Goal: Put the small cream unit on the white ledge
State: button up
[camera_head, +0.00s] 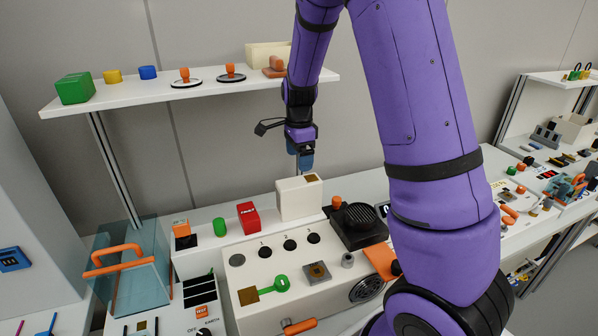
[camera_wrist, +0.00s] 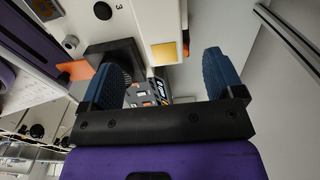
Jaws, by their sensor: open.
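The small cream unit (camera_head: 298,199), a pale box with a brown-gold square on top, stands upright behind the panel, right of a red box. It also shows in the wrist view (camera_wrist: 160,18), its gold square just beyond the gap between my fingers. My gripper (camera_head: 305,166) is directly above the unit, pointing down; its blue fingers (camera_wrist: 164,62) are apart with nothing held. A white ledge (camera_head: 345,185) runs along the wall behind the panel; the unit stands at it, but its exact footing is hidden. A higher white shelf (camera_head: 210,91) is on the wall.
The red box (camera_head: 248,217) and green cylinder (camera_head: 219,226) stand left of the unit. A dark speaker-like block (camera_head: 356,222) is close on its right. The upper shelf holds a green block (camera_head: 75,88) and several small items; its middle front has some free room.

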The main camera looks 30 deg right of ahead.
jog(key=s+a+r+n+t+y, duration=0.1)
jog(key=s+a+r+n, duration=0.2)
jog(key=s+r+n, duration=0.35)
jog(key=s+a+r+n+t, duration=0.2)
jog(key=s+a+r+n, duration=0.15)
jog(key=s+r, duration=0.55)
jog(key=s+a+r+n+t, duration=0.1)
jog(key=s+r+n, duration=0.1)
jog(key=s+n, duration=0.3)
jog(key=s+a+r+n+t+h, duration=0.1)
jog(key=s+r+n, duration=0.2)
jog(key=s+n, duration=0.2)
jog(key=s, duration=0.3)
jog(key=shift+s+a+r, duration=0.25)
jog(key=shift+s+a, duration=0.15)
